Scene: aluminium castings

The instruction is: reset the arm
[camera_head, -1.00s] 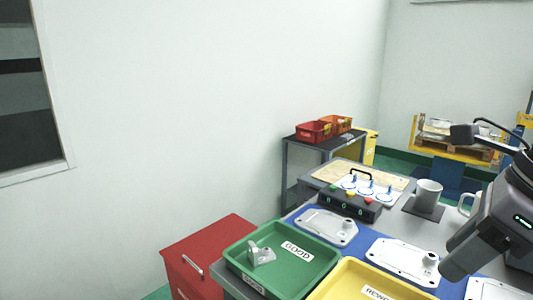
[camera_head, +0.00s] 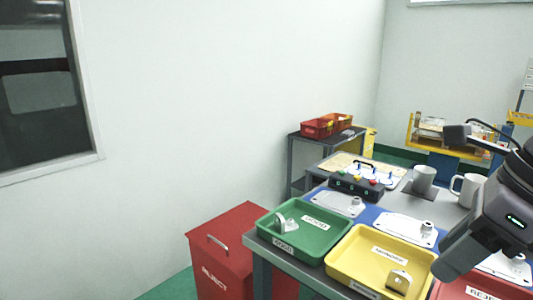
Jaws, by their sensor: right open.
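My right arm comes in from the right edge, and its dark grey right gripper (camera_head: 452,264) points down and to the left over the right side of the bench. It is open, and I see nothing held in it. It hides part of the red tray (camera_head: 455,288) and the bench behind it. My left gripper is out of view.
A green tray (camera_head: 263,229) and a yellow tray (camera_head: 338,262) each hold a small casting. Flat castings (camera_head: 405,229) lie on the blue mat. A black button box (camera_head: 345,186) and two mugs (camera_head: 424,178) stand behind. A red reject bin (camera_head: 225,262) is left of the bench.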

